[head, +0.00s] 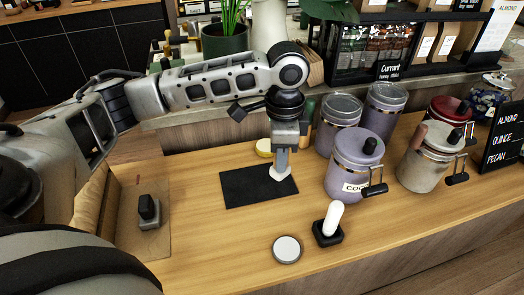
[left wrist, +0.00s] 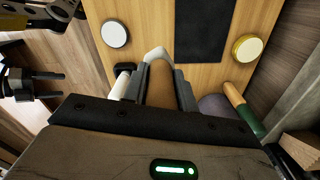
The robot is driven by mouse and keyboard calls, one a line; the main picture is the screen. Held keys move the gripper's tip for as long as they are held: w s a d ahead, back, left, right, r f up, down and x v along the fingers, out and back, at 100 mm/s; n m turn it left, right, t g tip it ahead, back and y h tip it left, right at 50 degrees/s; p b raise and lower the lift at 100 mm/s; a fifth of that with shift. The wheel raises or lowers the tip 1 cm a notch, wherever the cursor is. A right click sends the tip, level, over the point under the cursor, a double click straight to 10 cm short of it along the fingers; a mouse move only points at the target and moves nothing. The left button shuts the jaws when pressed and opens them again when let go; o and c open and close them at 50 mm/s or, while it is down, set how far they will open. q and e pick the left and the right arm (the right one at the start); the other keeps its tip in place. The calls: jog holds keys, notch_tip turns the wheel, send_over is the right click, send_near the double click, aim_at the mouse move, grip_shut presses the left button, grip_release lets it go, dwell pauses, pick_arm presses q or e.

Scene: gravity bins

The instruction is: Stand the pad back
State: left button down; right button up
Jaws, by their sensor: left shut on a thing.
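My left gripper (head: 281,160) hangs over the black mat (head: 245,187), fingers down. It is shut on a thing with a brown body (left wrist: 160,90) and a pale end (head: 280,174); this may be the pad. The pale end is at the mat's right part; I cannot tell if it touches. A black square holder (head: 327,234) with a white rounded piece (head: 332,217) upright in it stands nearer the front. In the left wrist view, a black two-pronged part (left wrist: 35,86) at the left looks like my right gripper, with prongs apart.
A white disc (head: 287,249) lies near the holder; a yellow disc (head: 264,148) lies behind the mat. Lilac canisters (head: 354,165) stand close to the right. A dark-knobbed block (head: 149,211) is at the left. The front right counter is clear.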

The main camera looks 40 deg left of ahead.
pick_arm(q)
jog(key=w+a+f+m+b, duration=0.3)
jog(key=w+a+f+m, duration=0.2)
jog(key=m, duration=1)
jog(key=shift+a+f, duration=0.55)
jog(key=shift+a, duration=0.55)
jog(key=shift+s, duration=0.1)
jog(key=shift+f, duration=3)
jog(key=shift+f, duration=0.7)
jog(key=c, duration=1)
grip_release()
jog(key=shift+c, duration=0.2)
